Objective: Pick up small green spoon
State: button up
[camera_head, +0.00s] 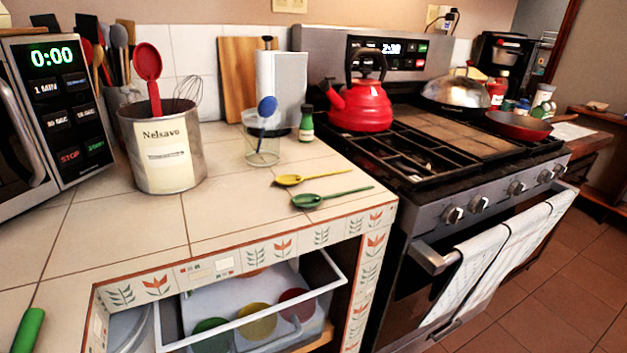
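The small green spoon (307,201) lies flat on the tiled counter (222,213), near its front right edge. Its bowl points left and its thin handle points right, toward the stove. A yellow spoon (288,180) lies just behind it, roughly parallel and close by. My gripper is not in view.
A metal canister (163,160) with a red spoon and a clear cup (262,143) with a blue spoon stand behind left. The stove (455,160) with a red kettle (361,103) is right. An open drawer (322,290) juts out below.

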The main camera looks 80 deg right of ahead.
aim_at(304, 200)
jog(key=z, duration=1.9)
